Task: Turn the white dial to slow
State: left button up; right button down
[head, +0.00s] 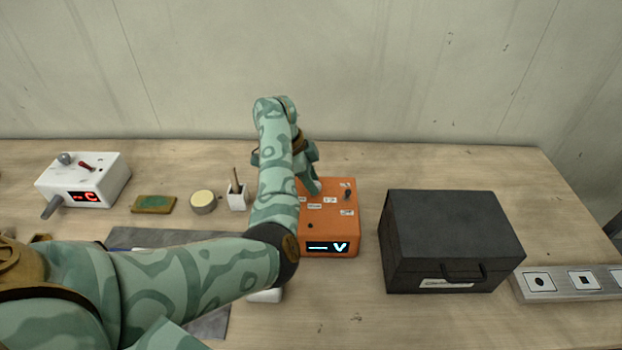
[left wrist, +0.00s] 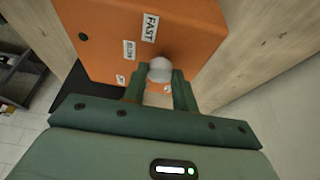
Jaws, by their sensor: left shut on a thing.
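An orange box (head: 335,225) stands on the table in the head view, with a lit display (head: 327,247), several small labels and a dark toggle (head: 348,195) on it. My left gripper (head: 313,184) reaches down over its back left part, and the arm hides the dial there. In the left wrist view, the fingers (left wrist: 157,85) are shut on the white dial (left wrist: 160,69), one on each side. A FAST label (left wrist: 150,27) is on the orange face (left wrist: 105,35); a second label (left wrist: 129,50), apparently SLOW, is beside it. The dial's pointing direction cannot be told. My right gripper is not in view.
A black case (head: 450,235) stands close right of the orange box. A white device (head: 85,180), a green sponge-like block (head: 153,204), a round tin (head: 203,202) and a white cup (head: 237,198) stand left. A grey mat (head: 212,322) lies under my arm.

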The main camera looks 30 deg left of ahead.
pick_arm(q)
jog(key=shift+m, duration=0.3)
jog(key=shift+m+g+p, duration=0.35)
jog(key=shift+m+g, duration=0.05)
jog(key=shift+m, duration=0.5)
jog(key=m, duration=0.1)
jog(key=m+g, duration=0.1)
jog(key=m, duration=0.1)
jog(key=shift+w+m+g+h, duration=0.2)
jog(key=shift+m+g+h, duration=0.1)
jog(key=m+g, duration=0.1)
jog(key=m, duration=0.1)
jog(key=shift+w+f+m, duration=0.1)
jog(key=shift+m, duration=0.2)
jog(key=shift+w+m+g+y+b, duration=0.1)
jog(key=shift+m+g+y+b, duration=0.4)
jog(key=shift+m, duration=1.1)
jog(key=o, duration=1)
